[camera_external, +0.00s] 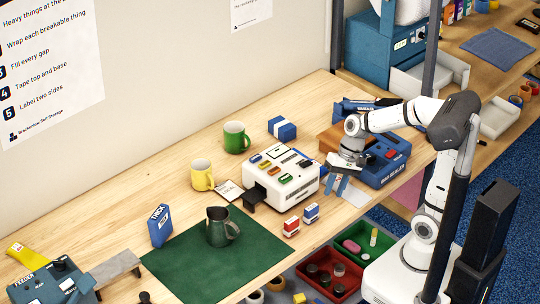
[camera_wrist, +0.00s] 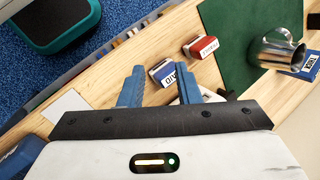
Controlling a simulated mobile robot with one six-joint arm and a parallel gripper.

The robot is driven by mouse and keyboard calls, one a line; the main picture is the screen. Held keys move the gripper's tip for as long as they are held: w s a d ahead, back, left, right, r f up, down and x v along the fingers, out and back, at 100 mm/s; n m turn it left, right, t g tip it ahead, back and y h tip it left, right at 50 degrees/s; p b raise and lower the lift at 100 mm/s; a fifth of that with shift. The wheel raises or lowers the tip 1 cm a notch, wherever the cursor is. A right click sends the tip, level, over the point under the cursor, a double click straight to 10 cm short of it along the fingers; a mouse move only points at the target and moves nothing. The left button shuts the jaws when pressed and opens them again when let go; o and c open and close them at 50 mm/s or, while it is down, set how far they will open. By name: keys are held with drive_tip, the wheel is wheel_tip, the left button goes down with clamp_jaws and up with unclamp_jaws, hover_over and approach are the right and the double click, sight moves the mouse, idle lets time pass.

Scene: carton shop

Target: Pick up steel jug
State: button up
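The steel jug (camera_external: 216,228) stands upright on the green mat (camera_external: 262,245) in the outside view, its handle toward the right. In the wrist view the jug (camera_wrist: 272,50) is near the right edge, on the green mat (camera_wrist: 232,40). My gripper (camera_external: 338,187) is to the right of the jug and well apart from it, above the table near the white machine. In the wrist view my gripper's blue fingers (camera_wrist: 160,76) are spread apart with nothing held between them.
A white machine (camera_external: 280,180) stands between my gripper and the mugs. Two small boxes, red (camera_external: 291,227) and blue (camera_external: 311,213), sit by the table's front edge. A yellow mug (camera_external: 202,175), green mug (camera_external: 236,138) and blue box (camera_external: 160,226) stand behind the mat.

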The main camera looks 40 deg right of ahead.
sight(238, 232)
drive_tip(key=w+a+m+y, duration=0.1)
drive_tip(key=a, duration=0.3)
drive_tip(key=w+a+f+m+g+y, duration=0.1)
drive_tip(key=w+a+m+y, duration=0.1)
drive_tip(key=a, duration=0.2)
drive_tip(key=w+a+m+y, duration=0.1)
drive_tip(key=w+a+m, duration=0.1)
drive_tip(key=a, duration=0.2)
drive_tip(key=shift+w+a+f+g, duration=0.15)
drive_tip(key=shift+f+g, duration=0.25)
drive_tip(key=w+a+f+m+y, duration=0.1)
drive_tip(key=w+a+m, duration=0.1)
drive_tip(key=a, duration=0.1)
drive_tip(key=w+a+f+m+y, duration=0.1)
drive_tip(key=a+m, duration=0.1)
drive_tip(key=a, duration=0.1)
drive_tip(key=w+a+f+m+y, duration=0.1)
drive_tip(key=w+a+m+y, duration=0.1)
drive_tip(key=a, duration=0.2)
drive_tip(key=shift+w+t, duration=0.3)
drive_tip(key=shift+w+a+f, duration=0.1)
drive_tip(key=shift+a+f, duration=0.05)
drive_tip(key=shift+a, duration=0.25)
drive_tip(key=x, duration=0.2)
drive_tip(key=p+x, duration=0.1)
drive_tip(key=x, duration=0.2)
drive_tip(key=w+x, duration=0.1)
drive_tip(key=x, duration=0.1)
drive_tip(key=shift+a+p, duration=0.2)
drive_tip(key=shift+p, duration=0.1)
